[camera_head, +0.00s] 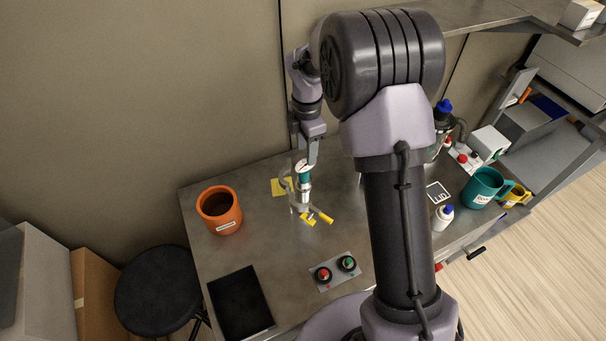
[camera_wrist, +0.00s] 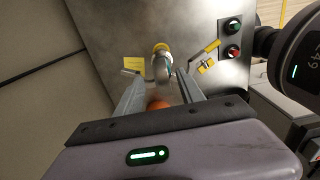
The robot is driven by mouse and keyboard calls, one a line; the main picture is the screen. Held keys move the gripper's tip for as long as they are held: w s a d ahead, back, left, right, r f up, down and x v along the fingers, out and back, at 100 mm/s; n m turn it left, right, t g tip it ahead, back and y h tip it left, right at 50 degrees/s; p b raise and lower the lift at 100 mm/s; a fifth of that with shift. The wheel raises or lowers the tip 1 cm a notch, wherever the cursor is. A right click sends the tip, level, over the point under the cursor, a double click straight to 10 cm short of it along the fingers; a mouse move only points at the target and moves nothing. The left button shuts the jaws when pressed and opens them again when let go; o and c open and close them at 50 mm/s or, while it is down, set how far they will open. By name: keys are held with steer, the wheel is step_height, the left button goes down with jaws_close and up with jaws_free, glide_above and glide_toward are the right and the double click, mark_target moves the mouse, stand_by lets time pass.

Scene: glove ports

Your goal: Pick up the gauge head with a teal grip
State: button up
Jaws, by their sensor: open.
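The gauge head (camera_head: 305,181) stands about upright on the metal bench, with a white round dial on top, a teal grip and a silver lower part. A curved grey piece shows beside it; I cannot tell whether it is joined to it. My gripper (camera_head: 305,160) is at the top of the gauge head, pointing down. In the wrist view my gripper (camera_wrist: 158,76) is open, and the gauge head (camera_wrist: 163,68) shows between its fingers. Whether either finger touches it is unclear. The teal grip is mostly hidden there.
A yellow note (camera_head: 279,187) and a yellow-handled tool (camera_head: 322,215) lie close by. An orange pot (camera_head: 219,210) stands left, a two-button box (camera_head: 336,270) in front, and a black mat (camera_head: 240,302) front left. A teal mug (camera_head: 482,187) and a white bottle (camera_head: 442,217) stand right.

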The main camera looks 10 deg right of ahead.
mark_target(304, 163)
steer(key=f, duration=0.2)
steer(key=f+b, duration=0.2)
steer(key=f, duration=0.1)
steer(key=shift+s+a+f, duration=0.2)
steer(key=shift+a+f, duration=0.1)
steer(key=shift+a, duration=0.1)
steer(key=shift+r, duration=0.15)
steer(key=shift+c, duration=1)
jaws_close()
